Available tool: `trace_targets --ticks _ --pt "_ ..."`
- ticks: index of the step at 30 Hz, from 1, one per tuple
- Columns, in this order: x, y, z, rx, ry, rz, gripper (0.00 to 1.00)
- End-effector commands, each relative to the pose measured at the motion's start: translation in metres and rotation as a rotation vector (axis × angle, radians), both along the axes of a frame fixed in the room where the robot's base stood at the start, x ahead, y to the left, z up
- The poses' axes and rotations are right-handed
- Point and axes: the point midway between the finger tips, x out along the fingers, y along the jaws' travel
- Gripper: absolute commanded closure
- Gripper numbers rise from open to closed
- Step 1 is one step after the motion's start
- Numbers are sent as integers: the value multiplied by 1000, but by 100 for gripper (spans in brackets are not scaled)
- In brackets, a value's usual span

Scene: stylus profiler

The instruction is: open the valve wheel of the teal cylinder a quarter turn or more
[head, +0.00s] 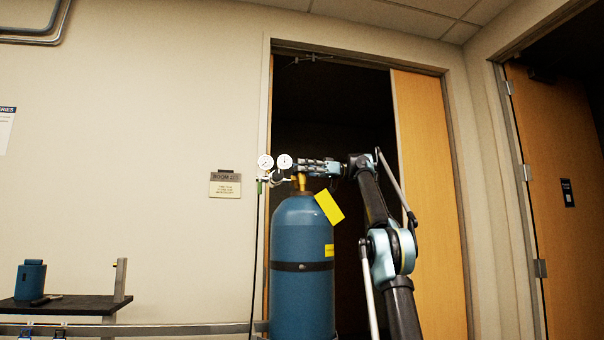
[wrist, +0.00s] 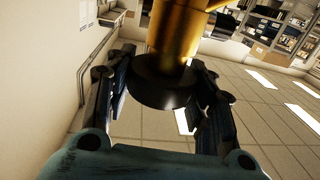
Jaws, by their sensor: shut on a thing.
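The teal cylinder (head: 302,240) stands upright in front of the open doorway, with a brass valve on its top and a yellow tag on its shoulder. My gripper (head: 305,165) reaches in from the right, level with the top of the valve. In the wrist view, the dark round valve wheel (wrist: 162,85) sits on the brass valve body (wrist: 178,35). My gripper (wrist: 165,100) has one finger on each side of the wheel and is shut on it. Two round gauges (head: 275,162) stand at the left of the valve. The wheel is hidden by my fingers in the head view.
A dark shelf (head: 75,306) at the lower left holds a small blue container (head: 31,280). A metal rail (head: 150,329) runs low along the wall. A dark hose hangs left of the cylinder. The doorway behind is dark, with a wooden door leaf (head: 430,180) at its right.

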Motion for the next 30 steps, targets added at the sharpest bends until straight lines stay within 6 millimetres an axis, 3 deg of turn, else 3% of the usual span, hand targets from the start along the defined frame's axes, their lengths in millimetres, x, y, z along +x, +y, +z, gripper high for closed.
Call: trace_targets --ticks 14,15,18,30 --pt "3 0 0 3 0 -1 74" --pt "3 0 0 3 0 -1 46" --pt "2 0 0 2 1 0 30" --pt "0 0 0 0 0 0 30"
